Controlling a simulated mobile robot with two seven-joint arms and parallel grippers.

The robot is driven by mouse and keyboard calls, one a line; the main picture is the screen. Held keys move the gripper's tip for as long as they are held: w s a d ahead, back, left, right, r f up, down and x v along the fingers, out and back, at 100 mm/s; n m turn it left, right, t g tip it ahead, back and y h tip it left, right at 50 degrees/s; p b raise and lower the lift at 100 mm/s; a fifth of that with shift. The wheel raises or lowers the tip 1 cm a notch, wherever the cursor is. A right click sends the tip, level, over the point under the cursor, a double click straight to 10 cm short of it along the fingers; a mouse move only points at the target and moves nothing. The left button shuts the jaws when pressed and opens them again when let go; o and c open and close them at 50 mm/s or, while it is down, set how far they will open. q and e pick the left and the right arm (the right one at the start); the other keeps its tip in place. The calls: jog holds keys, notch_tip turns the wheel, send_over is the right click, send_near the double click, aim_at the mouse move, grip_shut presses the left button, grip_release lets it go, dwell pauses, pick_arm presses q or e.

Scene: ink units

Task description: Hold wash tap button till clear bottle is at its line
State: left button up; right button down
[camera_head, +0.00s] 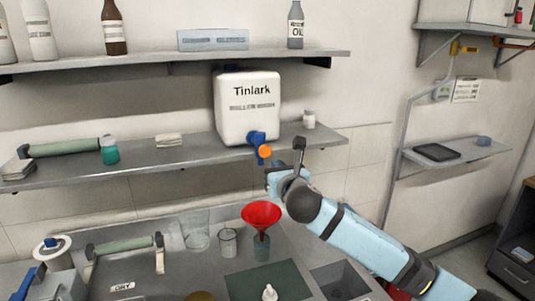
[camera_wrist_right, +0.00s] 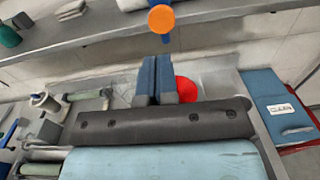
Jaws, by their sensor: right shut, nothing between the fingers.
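The white Tinlark wash container (camera_head: 246,108) stands on the middle shelf. Its blue tap (camera_head: 255,138) has an orange button (camera_head: 265,151), which also shows in the right wrist view (camera_wrist_right: 162,18). My right gripper (camera_head: 271,172) is shut and empty, just below the tap; in the right wrist view its fingers (camera_wrist_right: 157,62) point toward the button with a small gap that looks clear. A red funnel (camera_head: 262,214) sits in the neck of the clear bottle (camera_head: 261,250) on the bench below. The bottle's line and level are too small to tell. My left gripper is out of view.
A beaker (camera_head: 228,241) and a larger clear vessel (camera_head: 196,232) stand left of the funnel. A dark green mat (camera_head: 250,286) lies in front with a small white bottle (camera_head: 269,293). A sink (camera_head: 340,281) is at right.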

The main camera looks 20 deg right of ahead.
aim_at(265, 152)
jog(key=w+p, duration=0.1)
jog(key=w, duration=0.6)
jog(key=shift+w, duration=0.7)
jog(key=shift+p, duration=0.3)
